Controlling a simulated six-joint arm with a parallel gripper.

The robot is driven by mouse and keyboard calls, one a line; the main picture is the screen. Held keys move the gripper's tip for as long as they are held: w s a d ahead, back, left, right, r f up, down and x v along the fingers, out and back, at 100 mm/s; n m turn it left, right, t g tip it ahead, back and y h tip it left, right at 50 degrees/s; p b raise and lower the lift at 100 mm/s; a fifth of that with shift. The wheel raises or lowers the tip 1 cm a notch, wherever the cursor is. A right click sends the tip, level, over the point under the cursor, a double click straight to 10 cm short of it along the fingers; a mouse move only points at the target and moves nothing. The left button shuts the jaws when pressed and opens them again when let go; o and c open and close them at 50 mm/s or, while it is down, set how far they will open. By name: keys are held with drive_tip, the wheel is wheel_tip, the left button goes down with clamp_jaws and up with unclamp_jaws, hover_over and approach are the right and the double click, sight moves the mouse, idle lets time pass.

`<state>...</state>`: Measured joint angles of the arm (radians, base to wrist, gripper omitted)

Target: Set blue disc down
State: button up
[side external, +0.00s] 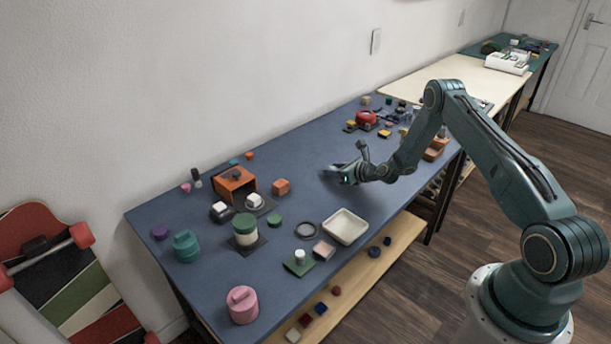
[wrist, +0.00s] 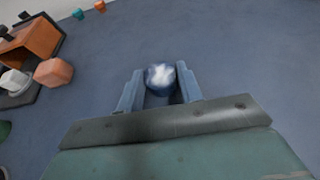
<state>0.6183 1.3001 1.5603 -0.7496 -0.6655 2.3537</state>
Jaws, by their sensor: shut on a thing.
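The blue disc (wrist: 161,77) shows in the wrist view between the two fingers of my gripper (wrist: 160,82). It is dark blue with a bright whitish patch on its top. My gripper is shut on it. In the side external view my gripper (side external: 343,174) is low over the middle of the blue bench top (side external: 305,194). The disc cannot be made out there, and I cannot tell whether it touches the bench.
An orange open box (side external: 235,184) and an orange block (side external: 281,186) stand left of my gripper. A cream tray (side external: 345,227) lies toward the bench's front edge. A red item (side external: 366,118) and several small parts are farther back. Bench around my gripper is clear.

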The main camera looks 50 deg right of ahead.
drive_tip(key=shift+f, duration=0.15)
drive_tip(key=o, duration=1)
drive_tip(key=shift+s+r, duration=0.1)
drive_tip(key=shift+r, duration=0.1)
drive_tip(key=shift+v, duration=5.9)
drive_tip(key=shift+r, duration=0.1)
